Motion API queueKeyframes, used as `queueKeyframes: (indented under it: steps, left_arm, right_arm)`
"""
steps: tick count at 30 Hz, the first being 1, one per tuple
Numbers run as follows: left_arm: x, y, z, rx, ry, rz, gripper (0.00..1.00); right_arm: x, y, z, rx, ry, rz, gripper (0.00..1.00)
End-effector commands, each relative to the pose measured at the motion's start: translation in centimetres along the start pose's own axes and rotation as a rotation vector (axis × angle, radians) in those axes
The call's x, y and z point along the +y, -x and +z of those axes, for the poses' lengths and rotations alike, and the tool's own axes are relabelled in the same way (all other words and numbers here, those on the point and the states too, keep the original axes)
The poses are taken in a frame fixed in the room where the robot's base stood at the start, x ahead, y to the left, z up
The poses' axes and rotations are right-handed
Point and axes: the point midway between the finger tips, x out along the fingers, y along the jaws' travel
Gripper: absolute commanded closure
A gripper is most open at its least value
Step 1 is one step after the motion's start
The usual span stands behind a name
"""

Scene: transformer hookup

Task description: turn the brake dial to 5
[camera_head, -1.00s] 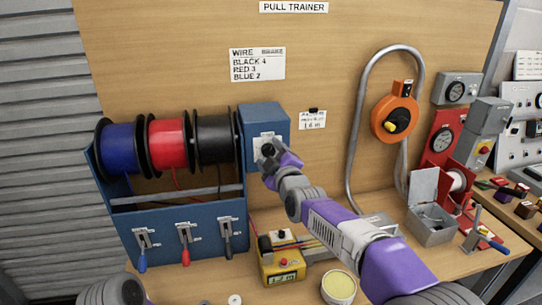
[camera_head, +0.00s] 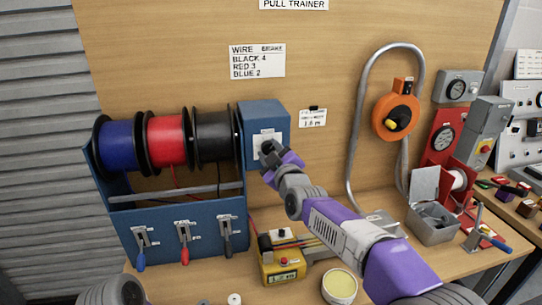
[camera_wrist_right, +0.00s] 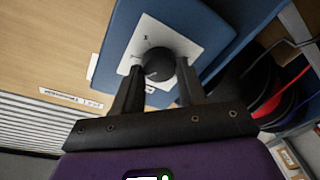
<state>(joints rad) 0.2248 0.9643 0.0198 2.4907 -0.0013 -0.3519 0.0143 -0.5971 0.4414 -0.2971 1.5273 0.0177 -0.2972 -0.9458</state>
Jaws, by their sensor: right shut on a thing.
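The brake dial is a black round knob (camera_wrist_right: 160,63) on a white plate (camera_wrist_right: 185,40) fixed to the blue box (camera_head: 264,118) at the right end of the spool rack. My right gripper (camera_wrist_right: 158,72) is shut on the knob, one finger on each side of it in the right wrist view. In the head view the right gripper (camera_head: 270,150) covers most of the dial. The markings on the plate are too small to read, so I cannot tell the setting. My left gripper is not in view.
Blue (camera_head: 118,147), red (camera_head: 167,141) and black (camera_head: 214,137) wire spools sit left of the box. A card (camera_head: 257,61) reads black 4, red 3, blue 2. A yellow device (camera_head: 282,268) and a round tin (camera_head: 340,286) stand on the bench below my right arm.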

Motion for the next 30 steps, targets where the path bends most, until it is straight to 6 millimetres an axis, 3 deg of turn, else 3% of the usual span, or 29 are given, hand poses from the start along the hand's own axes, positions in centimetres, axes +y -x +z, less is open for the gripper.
queueKeyframes:
  steps: [12, 30]
  left_arm:
    - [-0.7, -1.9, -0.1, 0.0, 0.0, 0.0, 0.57]
    - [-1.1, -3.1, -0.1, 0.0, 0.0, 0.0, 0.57]
  right_arm:
    - [-0.2, 0.0, 0.3, 0.029, -0.388, 0.039, 0.9]
    - [-0.2, 0.0, 0.3, 0.07, -0.955, 0.097, 0.9]
